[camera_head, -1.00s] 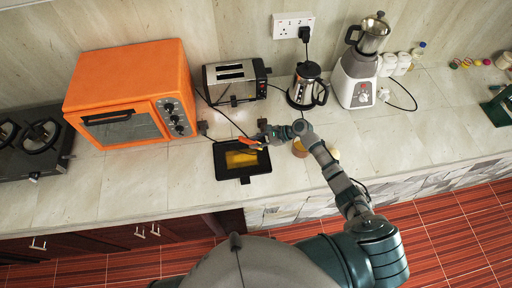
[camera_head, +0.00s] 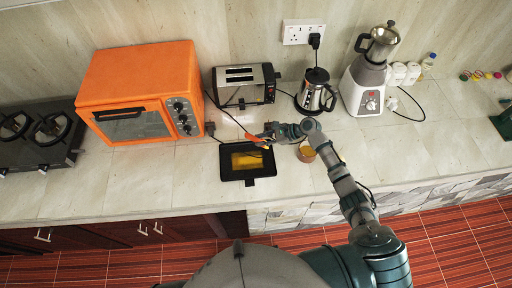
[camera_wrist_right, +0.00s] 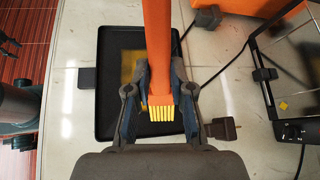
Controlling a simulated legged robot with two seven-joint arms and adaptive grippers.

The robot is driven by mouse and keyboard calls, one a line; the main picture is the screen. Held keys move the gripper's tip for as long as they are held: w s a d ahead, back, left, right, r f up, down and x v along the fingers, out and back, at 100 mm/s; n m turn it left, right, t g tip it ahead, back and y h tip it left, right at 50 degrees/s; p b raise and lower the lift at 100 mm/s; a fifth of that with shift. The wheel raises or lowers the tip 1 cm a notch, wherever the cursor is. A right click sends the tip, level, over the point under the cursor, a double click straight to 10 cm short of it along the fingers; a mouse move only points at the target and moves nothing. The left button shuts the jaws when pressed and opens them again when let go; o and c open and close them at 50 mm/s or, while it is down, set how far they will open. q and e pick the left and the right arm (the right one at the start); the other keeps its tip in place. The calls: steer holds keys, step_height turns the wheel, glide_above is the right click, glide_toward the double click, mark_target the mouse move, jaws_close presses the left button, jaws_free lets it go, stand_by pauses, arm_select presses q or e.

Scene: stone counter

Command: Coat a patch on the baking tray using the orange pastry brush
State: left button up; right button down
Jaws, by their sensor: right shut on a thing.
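The black baking tray (camera_head: 232,174) lies on the counter in front of the toaster. A yellow patch (camera_head: 247,160) covers part of its floor; it also shows in the right wrist view (camera_wrist_right: 127,66). My right gripper (camera_head: 264,137) is over the tray's right side. In the right wrist view it is shut on the orange pastry brush (camera_wrist_right: 158,40), whose yellow bristles (camera_wrist_right: 161,113) show between the fingers. The brush also shows in the head view (camera_head: 251,137). I cannot tell whether the bristles touch the tray. My left gripper is not in view.
An orange oven (camera_head: 140,92), toaster (camera_head: 244,86), kettle (camera_head: 315,92) and blender (camera_head: 366,80) stand along the back. A small bowl of yellow content (camera_head: 306,153) sits right of the tray, partly behind my arm. The counter left of the tray is clear.

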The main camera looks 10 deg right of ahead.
steer(key=s+a+r+m+y, duration=0.15)
steer(key=a+r, duration=0.25)
steer(key=a, duration=1)
steer(key=shift+m+y, duration=0.25)
steer(key=shift+y, duration=0.2)
step_height(320, 180, down, 5)
steer(key=b, duration=0.6)
steer(key=shift+a+r, duration=0.1)
steer(key=shift+a, duration=0.05)
steer(key=shift+a, duration=0.1)
steer(key=shift+r+t, duration=0.1)
steer(key=shift+t, duration=0.2)
